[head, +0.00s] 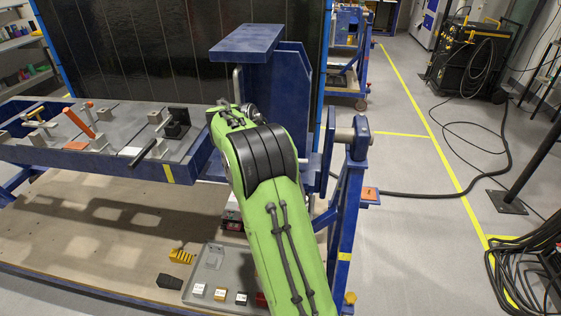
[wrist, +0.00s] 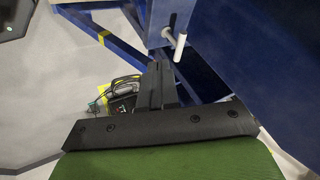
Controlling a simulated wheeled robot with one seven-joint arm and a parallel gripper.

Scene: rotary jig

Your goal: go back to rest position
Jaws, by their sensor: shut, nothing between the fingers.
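My gripper (wrist: 157,84) shows in the wrist view as dark fingers close together, with nothing between them. It points toward blue frame beams of the jig, and a pale rod (wrist: 180,47) stands out from a blue plate just above and to the right of it. In the head view my green arm reaches up in front of the blue rotary jig (head: 291,88), and my gripper is hidden behind the arm. I cannot tell the exact gap between my gripper and the blue frame.
A grey fixture table (head: 112,117) with clamps and an orange-handled tool (head: 80,123) is at left. A grey tray (head: 196,278) with small blocks lies on the wooden platform (head: 60,235). A cable (head: 420,194) crosses the floor at right. Open floor lies beyond the yellow line.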

